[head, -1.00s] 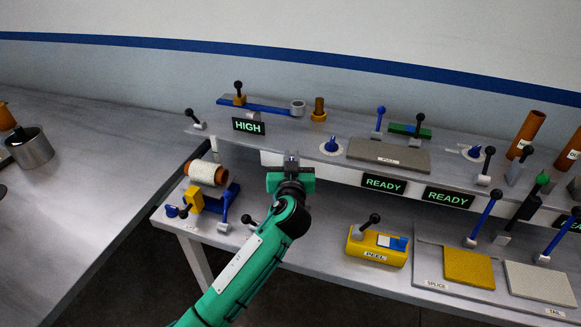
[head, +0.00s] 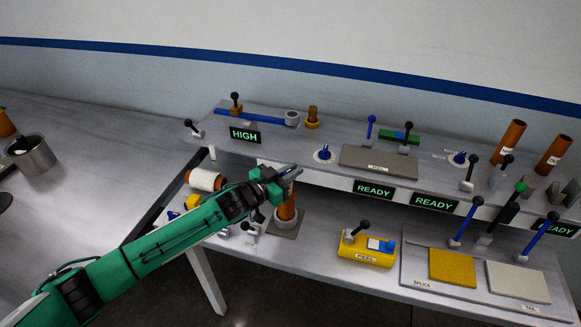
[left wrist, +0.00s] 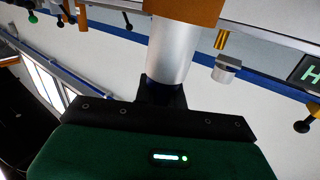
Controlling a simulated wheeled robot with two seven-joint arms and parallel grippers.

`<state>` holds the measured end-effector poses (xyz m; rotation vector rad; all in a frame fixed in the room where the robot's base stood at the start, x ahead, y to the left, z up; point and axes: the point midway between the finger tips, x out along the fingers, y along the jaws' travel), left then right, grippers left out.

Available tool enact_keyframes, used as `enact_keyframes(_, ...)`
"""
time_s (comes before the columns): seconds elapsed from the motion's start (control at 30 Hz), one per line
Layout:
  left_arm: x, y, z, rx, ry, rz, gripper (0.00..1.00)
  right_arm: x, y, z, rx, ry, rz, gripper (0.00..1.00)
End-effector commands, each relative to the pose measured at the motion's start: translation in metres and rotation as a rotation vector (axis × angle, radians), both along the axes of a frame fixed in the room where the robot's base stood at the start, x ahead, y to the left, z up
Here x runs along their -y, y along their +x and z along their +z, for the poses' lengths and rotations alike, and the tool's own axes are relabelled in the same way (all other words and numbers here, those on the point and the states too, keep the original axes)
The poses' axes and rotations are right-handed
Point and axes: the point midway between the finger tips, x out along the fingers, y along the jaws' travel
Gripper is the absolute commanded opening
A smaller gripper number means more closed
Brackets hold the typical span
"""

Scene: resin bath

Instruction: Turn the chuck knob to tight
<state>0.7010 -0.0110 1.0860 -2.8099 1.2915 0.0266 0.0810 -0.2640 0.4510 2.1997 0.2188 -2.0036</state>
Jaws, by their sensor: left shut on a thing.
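My left gripper (head: 286,176) is at the front edge of the raised shelf, shut on a silver cylinder (left wrist: 176,45). A brown tube (head: 287,208) stands upright in a grey ring below it; I cannot tell whether it is joined to the cylinder. Another blue knob (head: 173,214) is at the lower left, by the spool. No readable label shows which is the chuck knob. My right gripper is not in view.
A white thread spool (head: 206,180) is partly behind my left arm. A yellow PEEL block (head: 367,250) stands right of the tube. Several levers and READY signs (head: 373,189) fill the right. A HIGH sign (head: 244,135) is behind my arm. The left table (head: 80,165) is mostly clear.

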Motion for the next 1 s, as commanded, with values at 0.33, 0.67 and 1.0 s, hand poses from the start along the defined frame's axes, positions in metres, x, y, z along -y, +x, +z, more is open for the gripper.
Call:
enact_keyframes(0.33, 0.001, -0.002, -0.003, -0.005, 0.018, -0.236, 0.0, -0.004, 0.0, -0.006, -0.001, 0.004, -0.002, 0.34)
enact_keyframes(0.67, 0.004, -0.007, -0.007, -0.012, 0.028, -0.485, 0.0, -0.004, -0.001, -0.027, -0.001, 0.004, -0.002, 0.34)
enact_keyframes(1.0, 0.006, -0.013, -0.01, -0.021, 0.04, -0.783, 0.0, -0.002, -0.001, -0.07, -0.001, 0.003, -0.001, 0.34)
